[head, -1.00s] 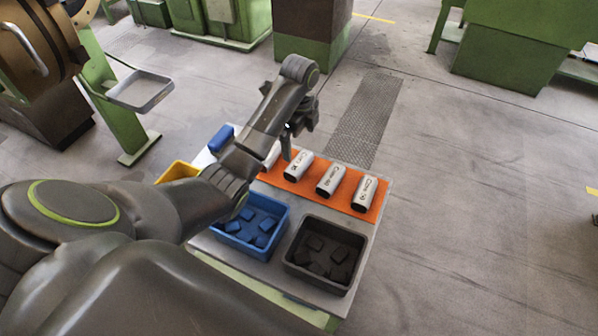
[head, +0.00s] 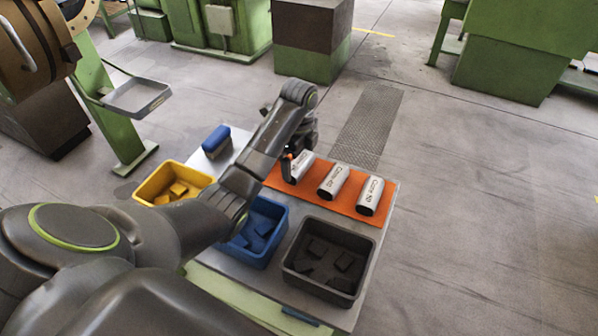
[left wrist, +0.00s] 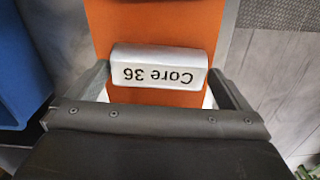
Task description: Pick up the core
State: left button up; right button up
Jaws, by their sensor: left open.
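The core lettered "Core 36" (left wrist: 158,72) lies across the orange mat (left wrist: 155,24) in the left wrist view, its lettering upside down there. My left gripper (left wrist: 160,80) is open, with one finger toward each end of this core. In the head view the left gripper (head: 297,150) points down at a silver core (head: 303,168), whose upper part it partly hides. Two more silver cores, a middle one (head: 334,181) and a right one (head: 371,196), lie beside it on the mat (head: 345,208). Contact between fingers and core cannot be told. My right gripper is not in view.
A yellow bin (head: 150,190), a blue bin (head: 285,222) and a black bin (head: 365,250), each with small blocks, stand along the near side of the table. A blue-topped object (head: 215,141) stands at the table's far left. Open floor lies to the right.

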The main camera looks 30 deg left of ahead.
pick_arm(q)
jog(key=shift+f, duration=0.85)
jog(key=c, duration=1)
jog(key=shift+o, duration=0.2)
jog(key=shift+r, duration=0.1)
